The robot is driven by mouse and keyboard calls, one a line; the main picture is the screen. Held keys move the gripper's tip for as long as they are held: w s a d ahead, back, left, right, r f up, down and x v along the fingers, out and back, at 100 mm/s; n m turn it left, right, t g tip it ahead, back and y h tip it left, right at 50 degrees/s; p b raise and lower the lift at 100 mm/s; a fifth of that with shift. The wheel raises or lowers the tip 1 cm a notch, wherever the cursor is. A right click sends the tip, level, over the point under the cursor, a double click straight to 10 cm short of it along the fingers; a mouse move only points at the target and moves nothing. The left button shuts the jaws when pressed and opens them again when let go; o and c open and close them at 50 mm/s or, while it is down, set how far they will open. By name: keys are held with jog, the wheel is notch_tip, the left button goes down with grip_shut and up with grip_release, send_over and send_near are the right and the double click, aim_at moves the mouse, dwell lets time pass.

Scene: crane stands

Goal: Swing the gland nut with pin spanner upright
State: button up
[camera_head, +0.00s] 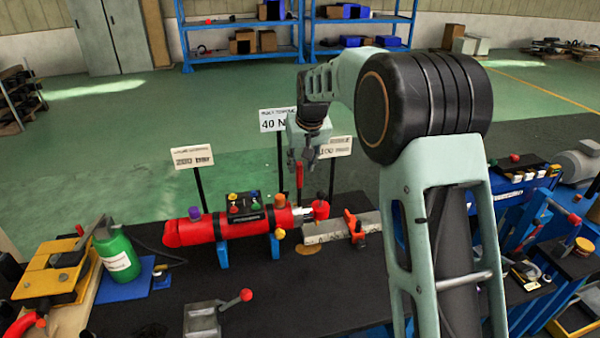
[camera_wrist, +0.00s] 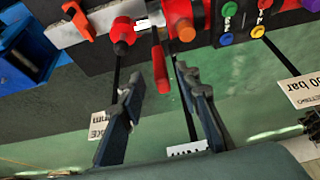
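The red hydraulic cylinder (camera_head: 190,230) lies on the black bench. Its silver rod (camera_head: 301,213) ends in a red rod eye (camera_head: 321,209). The red pin spanner handle (camera_head: 299,178) stands up from the gland end, looking nearly upright in the head view. In the wrist view the handle (camera_wrist: 160,66) points toward me beside the red gland end (camera_wrist: 181,14); the nut itself is hard to make out. My gripper (camera_head: 300,164) is above it, pointing down. In the wrist view my gripper (camera_wrist: 158,82) is open, its fingers either side of the handle's end with visible gaps.
Signs on posts stand behind the cylinder, including a 40 N sign (camera_head: 277,120) close to my gripper. A valve block with coloured knobs (camera_head: 243,208) sits on the cylinder. An orange clamp (camera_head: 354,228) is at right, a green bottle (camera_head: 117,253) at left.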

jog(key=v, duration=0.6)
jog(key=shift+r, duration=0.15)
jog(key=shift+s, duration=0.1)
